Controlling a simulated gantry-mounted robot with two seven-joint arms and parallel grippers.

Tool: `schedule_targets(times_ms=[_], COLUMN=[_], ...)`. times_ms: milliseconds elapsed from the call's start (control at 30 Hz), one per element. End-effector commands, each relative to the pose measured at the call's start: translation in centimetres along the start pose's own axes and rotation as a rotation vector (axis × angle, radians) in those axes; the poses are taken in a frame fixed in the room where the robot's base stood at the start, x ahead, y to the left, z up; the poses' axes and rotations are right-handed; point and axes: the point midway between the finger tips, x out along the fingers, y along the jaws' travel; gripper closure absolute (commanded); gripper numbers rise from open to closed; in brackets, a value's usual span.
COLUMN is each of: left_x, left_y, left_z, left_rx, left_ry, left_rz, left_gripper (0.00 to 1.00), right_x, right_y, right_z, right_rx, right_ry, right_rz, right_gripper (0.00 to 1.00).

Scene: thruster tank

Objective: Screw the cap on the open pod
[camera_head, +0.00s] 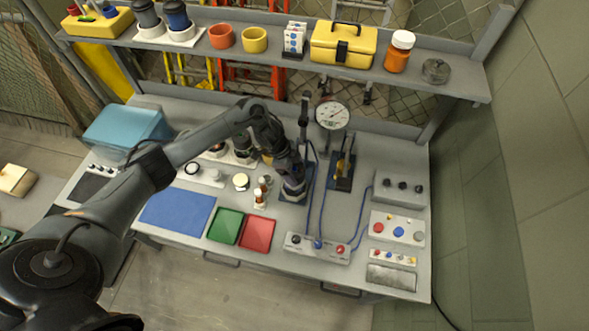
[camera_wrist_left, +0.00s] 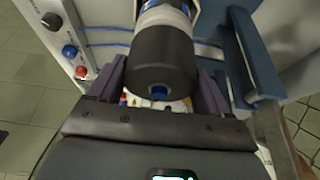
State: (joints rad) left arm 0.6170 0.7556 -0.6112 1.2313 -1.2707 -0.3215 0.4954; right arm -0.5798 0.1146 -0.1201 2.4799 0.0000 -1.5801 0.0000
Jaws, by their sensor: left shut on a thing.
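In the left wrist view, my left gripper (camera_wrist_left: 160,92) is shut on a dark cylinder (camera_wrist_left: 160,62), one finger on each side. The cylinder has a pale grey band, a blue part beyond it and a small blue spot on its near end. I cannot tell whether it is the cap alone or the cap together with the pod. In the head view, my left gripper (camera_head: 292,188) is low over the middle of the bench, by a dark blue stand (camera_head: 287,197). The arm hides most of the held thing there. My right gripper is out of view.
A control box (camera_head: 318,247) with blue cables stands in front of the gripper. A gauge (camera_head: 332,115) and a tool stand (camera_head: 342,184) stand behind right. Blue (camera_head: 178,213), green (camera_head: 226,225) and red (camera_head: 257,234) mats or trays lie left. Two capped pods stand on the shelf (camera_head: 280,68).

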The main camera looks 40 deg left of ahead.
Motion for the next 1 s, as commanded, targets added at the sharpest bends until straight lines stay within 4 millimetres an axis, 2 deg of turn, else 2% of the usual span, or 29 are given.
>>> schedule_targets(times_ms=[1000], left_x=[1.1], left_y=[0.0], left_z=[0.4], left_rx=[0.000], left_ry=[0.000], left_rz=[0.000], left_gripper=[0.51], right_x=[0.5], right_y=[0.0], right_z=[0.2], right_rx=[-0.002], right_ry=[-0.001], right_rz=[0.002], right_gripper=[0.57])
